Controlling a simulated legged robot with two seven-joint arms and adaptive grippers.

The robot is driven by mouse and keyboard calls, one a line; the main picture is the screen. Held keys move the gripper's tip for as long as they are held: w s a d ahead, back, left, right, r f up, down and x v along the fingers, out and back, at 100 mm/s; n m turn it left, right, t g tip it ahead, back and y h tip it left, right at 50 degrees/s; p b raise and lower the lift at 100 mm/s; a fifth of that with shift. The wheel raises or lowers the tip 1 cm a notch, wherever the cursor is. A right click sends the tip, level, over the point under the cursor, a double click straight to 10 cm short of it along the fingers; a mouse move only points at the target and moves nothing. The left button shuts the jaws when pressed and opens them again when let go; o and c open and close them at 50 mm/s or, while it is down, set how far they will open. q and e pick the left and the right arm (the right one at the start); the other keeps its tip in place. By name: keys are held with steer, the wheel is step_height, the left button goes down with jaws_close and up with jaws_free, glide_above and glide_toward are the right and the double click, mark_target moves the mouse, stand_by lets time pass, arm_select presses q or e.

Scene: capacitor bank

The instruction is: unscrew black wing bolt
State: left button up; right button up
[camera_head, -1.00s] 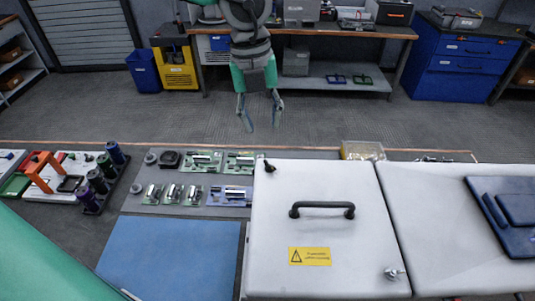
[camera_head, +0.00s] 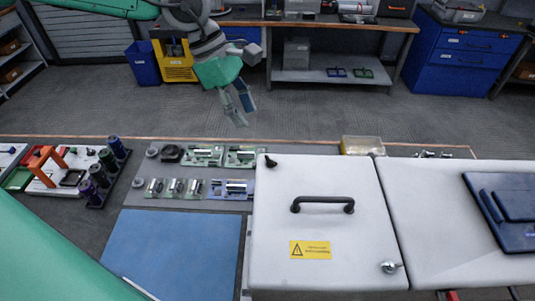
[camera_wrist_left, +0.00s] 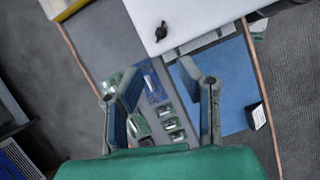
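The black wing bolt (camera_head: 270,162) stands at the far left corner of the white box lid (camera_head: 325,242). It also shows near the top of the left wrist view (camera_wrist_left: 161,32), on the white lid (camera_wrist_left: 200,18). My left gripper (camera_head: 243,112) hangs in the air beyond the lid's far edge, up and a little left of the bolt in the head view, and is apart from it. In the left wrist view its two fingers (camera_wrist_left: 158,78) are spread with nothing held between them. My right gripper is not in view.
The lid carries a black handle (camera_head: 322,204), a yellow warning label (camera_head: 310,250) and a metal knob (camera_head: 390,267). Left of it are a blue mat (camera_head: 172,252) and several circuit boards (camera_head: 203,155). A clear tray (camera_head: 362,145) stands at the lid's far edge.

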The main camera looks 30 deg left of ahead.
mark_target(270, 161)
arm_select(q)
steer(key=x, duration=1.3)
